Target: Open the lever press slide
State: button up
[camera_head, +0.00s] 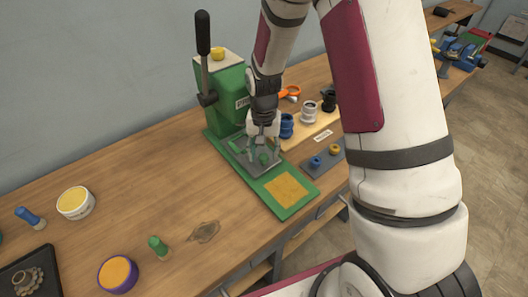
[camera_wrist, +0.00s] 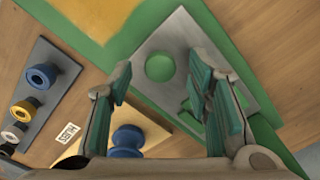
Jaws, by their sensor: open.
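The lever press (camera_head: 228,95) is a green machine with a black lever handle (camera_head: 203,34) standing up at its left. Its slide, a grey plate (camera_head: 279,166), lies on the green base in front of the press body. A round green knob (camera_head: 264,158) stands on the plate. My gripper (camera_head: 263,145) is open, pointing down over the plate. In the wrist view the knob (camera_wrist: 160,67) shows between the two fingertips (camera_wrist: 160,72), with a gap on each side. Another green part (camera_wrist: 194,98) on the plate is partly hidden by the right finger.
A yellow pad (camera_head: 287,188) is on the base's front end. Right of the press are a grey tray (camera_head: 328,166) with blue and yellow spools and a board with a blue spool (camera_head: 287,126). A green peg (camera_head: 158,246) and a purple-rimmed tub (camera_head: 117,274) stand at the front left.

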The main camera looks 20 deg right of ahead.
jog(key=shift+f, duration=0.35)
jog(key=shift+c, duration=0.6)
grip_shut()
